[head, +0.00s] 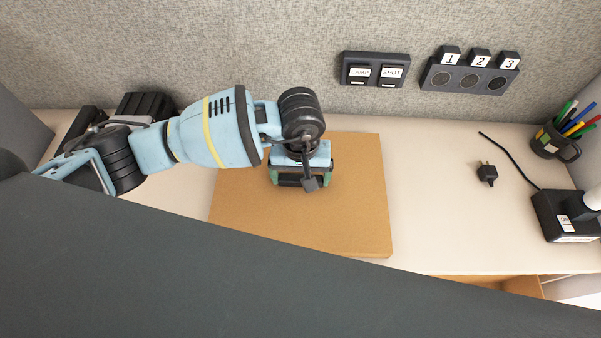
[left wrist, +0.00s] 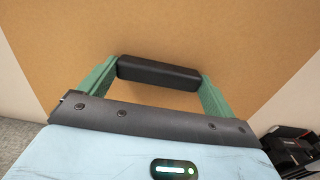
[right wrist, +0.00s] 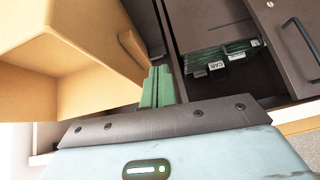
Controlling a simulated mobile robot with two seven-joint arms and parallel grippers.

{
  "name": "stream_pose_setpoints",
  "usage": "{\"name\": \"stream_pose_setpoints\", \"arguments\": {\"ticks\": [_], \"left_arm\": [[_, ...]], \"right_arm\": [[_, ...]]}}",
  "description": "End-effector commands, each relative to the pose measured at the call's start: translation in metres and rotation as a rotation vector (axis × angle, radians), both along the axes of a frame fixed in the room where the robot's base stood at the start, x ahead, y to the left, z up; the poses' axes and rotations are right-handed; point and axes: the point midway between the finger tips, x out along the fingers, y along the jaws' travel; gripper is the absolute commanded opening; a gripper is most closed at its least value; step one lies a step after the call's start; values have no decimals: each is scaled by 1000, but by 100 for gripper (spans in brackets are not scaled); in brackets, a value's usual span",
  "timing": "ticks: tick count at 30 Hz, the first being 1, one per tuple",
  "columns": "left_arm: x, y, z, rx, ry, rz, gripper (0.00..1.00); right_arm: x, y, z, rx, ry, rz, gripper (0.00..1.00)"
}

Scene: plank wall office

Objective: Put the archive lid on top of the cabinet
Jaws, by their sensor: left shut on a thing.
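The archive lid (head: 350,215) is a flat tan board with a black bar handle; it appears over the pale worktop in the head view. Whether it touches the worktop or hangs just above is unclear. My left gripper (head: 301,178) is over its middle. In the left wrist view its green fingers (left wrist: 158,80) are shut on the ends of the black handle (left wrist: 158,72), with the tan lid (left wrist: 230,35) behind. My right gripper (right wrist: 158,85) has its fingers together, nothing visible between them. It is beside a dark open drawer (right wrist: 245,95) holding hanging files (right wrist: 225,60).
The pale worktop (head: 440,190) is clear right of the lid, up to a black plug (head: 487,173), a black device (head: 565,215) and a pen cup (head: 556,142). Switch panels (head: 375,69) are on the back wall. A tan box-like piece (right wrist: 75,60) is close to the right gripper.

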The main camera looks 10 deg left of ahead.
Motion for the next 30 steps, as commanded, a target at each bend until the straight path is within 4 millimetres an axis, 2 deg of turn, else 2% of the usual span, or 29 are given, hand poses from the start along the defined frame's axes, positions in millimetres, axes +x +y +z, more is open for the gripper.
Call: {"name": "stream_pose_setpoints", "arguments": {"ticks": [8, 9, 11, 17, 22, 26, 30], "left_arm": [[0, 0, -3, -1, 0, 0, 62], [0, 0, -3, 0, 1, 0, 93], [0, 0, -3, 0, 0, 0, 100], [0, 0, -2, 0, 0, 0, 100], [1, 0, 8, -1, -3, 0, 100], [1, 0, 28, -2, -5, 0, 100], [1, -1, 57, -3, -5, 0, 100]], "right_arm": [[-3, 0, -3, -1, 7, 0, 0], [-3, 0, -3, 0, 6, 0, 0], [-2, 0, -3, -1, 6, 0, 0], [-2, 0, -2, -1, 5, 0, 0], [0, 0, 0, -1, 0, 1, 0], [1, 0, 1, 0, -3, 1, 0], [3, 0, 2, 0, -6, 0, 0]]}}
